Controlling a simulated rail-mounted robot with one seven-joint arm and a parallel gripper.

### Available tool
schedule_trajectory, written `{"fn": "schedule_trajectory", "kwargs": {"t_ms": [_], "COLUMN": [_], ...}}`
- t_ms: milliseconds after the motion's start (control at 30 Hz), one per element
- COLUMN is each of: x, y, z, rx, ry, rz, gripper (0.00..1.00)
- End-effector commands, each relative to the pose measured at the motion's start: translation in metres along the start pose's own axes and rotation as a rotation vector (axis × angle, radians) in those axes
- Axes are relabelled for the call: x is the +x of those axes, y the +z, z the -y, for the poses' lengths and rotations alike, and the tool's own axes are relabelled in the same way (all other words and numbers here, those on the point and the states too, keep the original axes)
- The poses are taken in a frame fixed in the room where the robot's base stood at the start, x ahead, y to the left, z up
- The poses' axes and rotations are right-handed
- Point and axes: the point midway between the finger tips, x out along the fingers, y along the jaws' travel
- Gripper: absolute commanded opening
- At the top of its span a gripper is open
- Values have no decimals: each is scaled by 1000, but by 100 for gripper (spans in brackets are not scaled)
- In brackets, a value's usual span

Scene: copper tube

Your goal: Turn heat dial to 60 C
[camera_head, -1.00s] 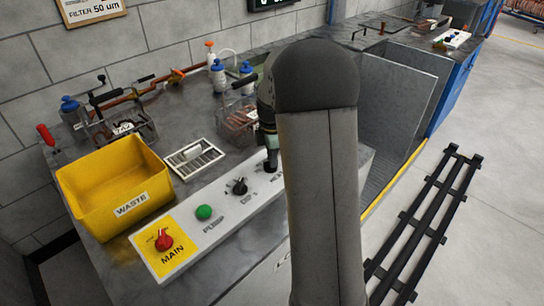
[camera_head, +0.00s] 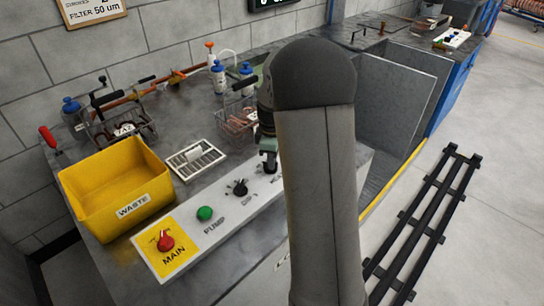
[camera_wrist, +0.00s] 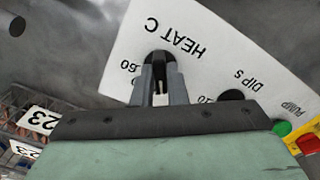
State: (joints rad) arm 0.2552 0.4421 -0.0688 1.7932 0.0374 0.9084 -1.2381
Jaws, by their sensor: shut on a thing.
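The black heat dial (camera_wrist: 160,60) sits on the white control panel (camera_wrist: 215,25), beside the printed HEAT C label (camera_wrist: 184,37) in the wrist view. My gripper (camera_wrist: 158,76) is shut on this dial, with a grey finger on each side of it. A printed 60 (camera_wrist: 129,67) shows just left of the dial. The dial's pointer cannot be read clearly between the fingers.
The panel also carries a black dip dial (camera_head: 239,187), a green pump button (camera_head: 204,213) and a red main switch (camera_head: 165,241). A yellow waste bin (camera_head: 115,190) stands to the left. A wire basket (camera_head: 237,123) stands behind my gripper.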

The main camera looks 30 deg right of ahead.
Motion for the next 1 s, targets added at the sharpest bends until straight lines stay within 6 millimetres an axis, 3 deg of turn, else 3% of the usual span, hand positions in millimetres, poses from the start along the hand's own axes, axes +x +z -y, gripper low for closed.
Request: {"fn": "schedule_trajectory", "kwargs": {"t_ms": [1000], "x": [-2], "y": [-3], "z": [4], "rx": [962], "ry": [2], "rz": [-1], "gripper": [0]}}
